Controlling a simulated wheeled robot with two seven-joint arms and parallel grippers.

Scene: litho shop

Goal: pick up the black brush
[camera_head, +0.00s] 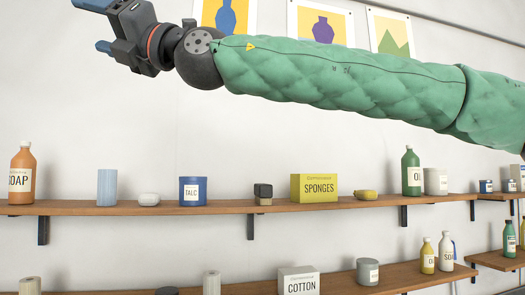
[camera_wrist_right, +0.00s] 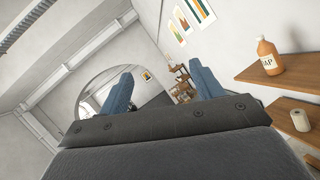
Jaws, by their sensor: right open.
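A small black block with a tan lower part (camera_head: 263,194), which looks like the black brush, stands on the upper wooden shelf (camera_head: 230,207) in the head view. It sits between a blue talc tin (camera_head: 193,191) and a yellow sponges box (camera_head: 314,188). My right gripper (camera_head: 90,25) is at the upper left of the head view, high above the shelf and apart from the brush. Its two blue fingers are spread and empty, as the right wrist view (camera_wrist_right: 160,78) also shows. The brush does not show in the wrist view. My left gripper is in neither view.
On the upper shelf are an orange soap bottle (camera_head: 22,173), a light blue ribbed cylinder (camera_head: 107,187), a white soap-like piece (camera_head: 149,199), a yellow piece (camera_head: 366,195) and a green bottle (camera_head: 411,172). A lower shelf holds a cotton box (camera_head: 298,281). Pictures hang above.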

